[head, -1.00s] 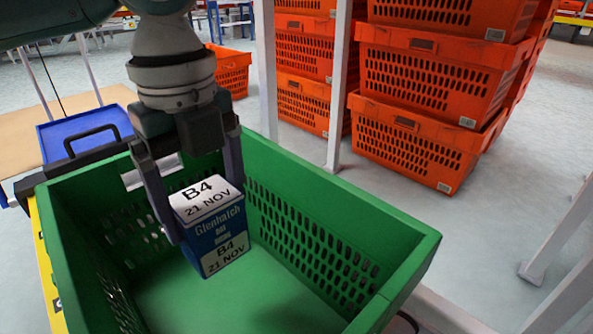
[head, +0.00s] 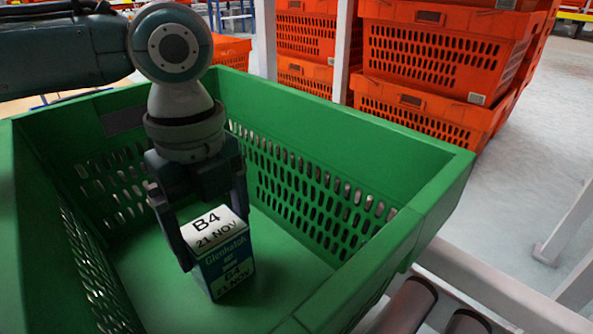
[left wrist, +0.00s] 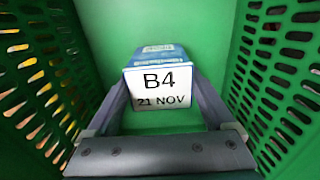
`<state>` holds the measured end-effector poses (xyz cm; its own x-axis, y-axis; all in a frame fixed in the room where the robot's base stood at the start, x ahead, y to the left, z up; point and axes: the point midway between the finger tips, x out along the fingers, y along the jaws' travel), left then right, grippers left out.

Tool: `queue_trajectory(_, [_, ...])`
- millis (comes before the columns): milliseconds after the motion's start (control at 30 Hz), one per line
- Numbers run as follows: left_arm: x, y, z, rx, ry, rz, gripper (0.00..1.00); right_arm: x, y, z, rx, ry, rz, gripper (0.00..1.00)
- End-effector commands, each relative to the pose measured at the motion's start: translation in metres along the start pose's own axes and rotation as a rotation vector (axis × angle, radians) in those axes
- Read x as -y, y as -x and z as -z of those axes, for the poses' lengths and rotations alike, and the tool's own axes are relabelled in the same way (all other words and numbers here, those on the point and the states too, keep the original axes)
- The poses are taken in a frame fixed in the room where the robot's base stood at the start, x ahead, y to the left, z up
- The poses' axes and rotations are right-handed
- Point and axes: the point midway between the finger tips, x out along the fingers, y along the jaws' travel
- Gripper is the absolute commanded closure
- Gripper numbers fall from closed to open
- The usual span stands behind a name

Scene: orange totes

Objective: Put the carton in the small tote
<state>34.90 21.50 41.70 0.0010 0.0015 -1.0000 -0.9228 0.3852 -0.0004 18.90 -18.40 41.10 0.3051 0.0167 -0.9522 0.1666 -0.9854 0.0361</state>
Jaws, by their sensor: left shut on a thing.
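The carton (head: 228,262) is a blue box with a white label reading "B4 21 NOV" on top and front. It is upright inside a green tote (head: 420,225) with slotted walls. My left gripper (head: 216,243) reaches down into the tote and is shut on the carton, a finger on each side. In the left wrist view, the carton's labelled top (left wrist: 162,85) shows between the two fingers (left wrist: 160,125), with the green floor beyond. I cannot tell whether the carton touches the floor. My right gripper is not in view.
The green tote's walls stand close around the gripper, and its floor is otherwise clear where visible. Stacked orange totes (head: 430,50) stand behind a pale post (head: 343,55). Dark rollers (head: 408,305) lie at the lower right.

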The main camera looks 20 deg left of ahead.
Motion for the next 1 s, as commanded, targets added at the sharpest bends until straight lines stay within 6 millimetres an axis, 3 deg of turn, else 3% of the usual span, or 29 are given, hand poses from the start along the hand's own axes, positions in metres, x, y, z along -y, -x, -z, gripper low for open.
queue_trajectory(167, [0.0,-0.002,0.0,-0.001,0.001,0.0,0.89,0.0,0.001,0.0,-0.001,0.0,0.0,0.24])
queue_trajectory(200, [0.0,-0.003,0.0,0.0,0.001,-0.001,0.09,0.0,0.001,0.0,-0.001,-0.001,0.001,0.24])
queue_trajectory(267, [0.0,-0.003,0.0,0.0,0.001,-0.001,0.03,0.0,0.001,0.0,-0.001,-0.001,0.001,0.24])
queue_trajectory(600, [0.0,0.004,-0.001,0.001,0.0,0.001,0.0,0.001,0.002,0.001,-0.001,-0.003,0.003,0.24])
queue_trajectory(1000, [0.001,0.089,0.0,-0.001,0.001,0.001,0.0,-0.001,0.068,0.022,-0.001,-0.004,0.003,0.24])
